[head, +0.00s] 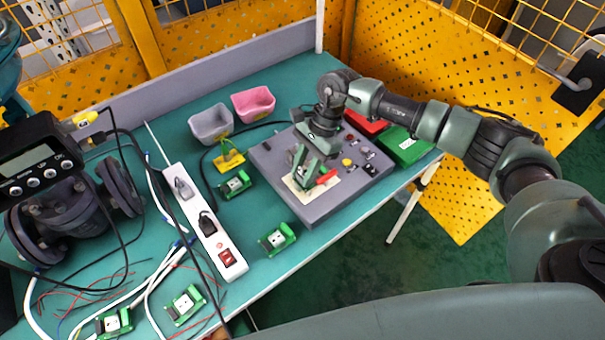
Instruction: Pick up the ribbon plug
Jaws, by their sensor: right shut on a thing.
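My right gripper (300,172) reaches down over the grey panel box (318,205) on the green table. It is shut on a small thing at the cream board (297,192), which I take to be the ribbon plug. The fingers hide most of it, and I cannot tell whether it is clear of the board. A red part (328,177) lies just right of the fingers. My left gripper is not in view.
A grey bin (211,123) and a pink bin (254,103) stand behind. A white power strip (207,222), cables and several green modules (277,239) cover the left. A green box (403,146) stands right of the panel box. A large dark valve (75,225) is at far left.

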